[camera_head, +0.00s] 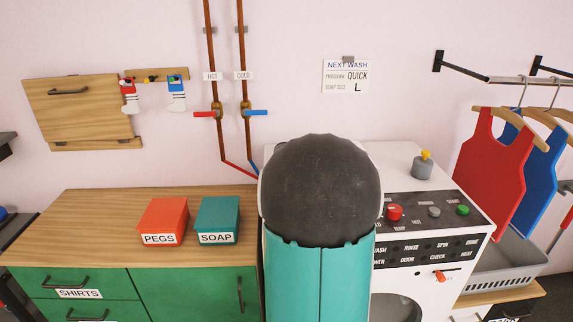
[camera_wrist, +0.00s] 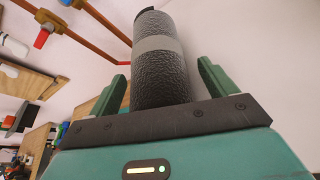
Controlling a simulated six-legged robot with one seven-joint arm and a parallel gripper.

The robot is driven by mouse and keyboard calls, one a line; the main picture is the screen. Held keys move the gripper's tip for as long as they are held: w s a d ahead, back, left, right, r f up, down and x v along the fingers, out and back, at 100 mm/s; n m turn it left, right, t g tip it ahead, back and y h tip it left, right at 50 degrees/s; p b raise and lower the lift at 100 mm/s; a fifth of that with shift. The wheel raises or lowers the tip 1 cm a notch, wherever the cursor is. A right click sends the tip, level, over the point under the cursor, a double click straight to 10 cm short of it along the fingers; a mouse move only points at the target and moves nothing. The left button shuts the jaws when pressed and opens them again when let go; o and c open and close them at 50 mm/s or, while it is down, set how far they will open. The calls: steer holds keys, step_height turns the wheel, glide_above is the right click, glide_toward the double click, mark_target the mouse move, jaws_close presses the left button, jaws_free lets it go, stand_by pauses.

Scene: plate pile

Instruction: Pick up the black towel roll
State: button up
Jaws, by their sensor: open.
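The black towel roll (camera_wrist: 153,28) has a rough dark surface with a pale grey band around it. It stands out lengthwise between the two teal fingers of my gripper (camera_wrist: 162,70) in the wrist view. The fingers are open, one on each side of it, with a small gap visible at the right finger and near its left side. Its lower end is hidden behind the dark gripper bar. In the head view, my own arm fills the middle, and neither the roll nor the fingers show there.
A white washing machine (camera_head: 456,205) with knobs stands right of my arm. A wooden-topped green cabinet (camera_head: 90,225) on the left bears a red PEGS box (camera_head: 163,220) and a teal SOAP box (camera_head: 217,220). Copper pipes (camera_head: 212,140) run up the wall. Shirts (camera_head: 490,160) hang at right.

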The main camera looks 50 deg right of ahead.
steer(key=shift+w, duration=0.2)
steer(key=c, duration=1.2)
steer(key=shift+o, duration=0.2)
